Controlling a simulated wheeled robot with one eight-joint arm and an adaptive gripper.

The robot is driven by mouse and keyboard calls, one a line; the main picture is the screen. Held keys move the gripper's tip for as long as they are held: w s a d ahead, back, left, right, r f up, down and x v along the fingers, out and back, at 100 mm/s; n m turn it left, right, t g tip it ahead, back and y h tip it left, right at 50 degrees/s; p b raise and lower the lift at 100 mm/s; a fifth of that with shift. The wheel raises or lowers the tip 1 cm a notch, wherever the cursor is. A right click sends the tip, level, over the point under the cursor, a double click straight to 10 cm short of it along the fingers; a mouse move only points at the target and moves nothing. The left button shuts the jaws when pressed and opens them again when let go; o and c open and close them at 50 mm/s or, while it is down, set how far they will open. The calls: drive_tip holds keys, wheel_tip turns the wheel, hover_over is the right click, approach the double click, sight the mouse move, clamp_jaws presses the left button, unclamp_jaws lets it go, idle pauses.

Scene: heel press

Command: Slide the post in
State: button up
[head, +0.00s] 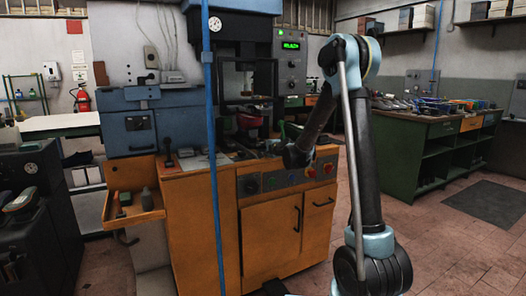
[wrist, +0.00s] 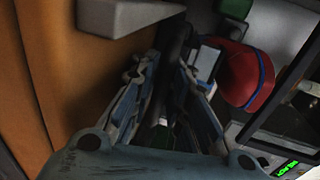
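My gripper (wrist: 168,66) shows in the wrist view with its two blue-grey fingers on either side of a dark, upright-looking bar (wrist: 176,40), which may be the post. The fingertips lie close to this bar; I cannot tell whether they touch it. A rounded red part (wrist: 245,75) with a blue edge sits just right of the fingers. In the head view the press (head: 247,75) stands at the back of an orange cabinet, with the red part (head: 250,121) low in its opening. My gripper there is small and dark, mostly hidden by my arm.
The orange cabinet (head: 270,222) has a front panel with red buttons (head: 312,172). A blue pole (head: 208,130) stands before it, left of my arm. An open drawer (head: 133,210) juts out at left.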

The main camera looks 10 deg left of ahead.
drive_tip(key=shift+o, duration=0.6)
drive_tip(key=f+v, duration=0.3)
drive_tip(key=v, duration=2.7)
drive_tip(key=shift+s, duration=0.25)
drive_tip(key=shift+d, duration=0.1)
drive_tip(key=shift+s+f, duration=0.1)
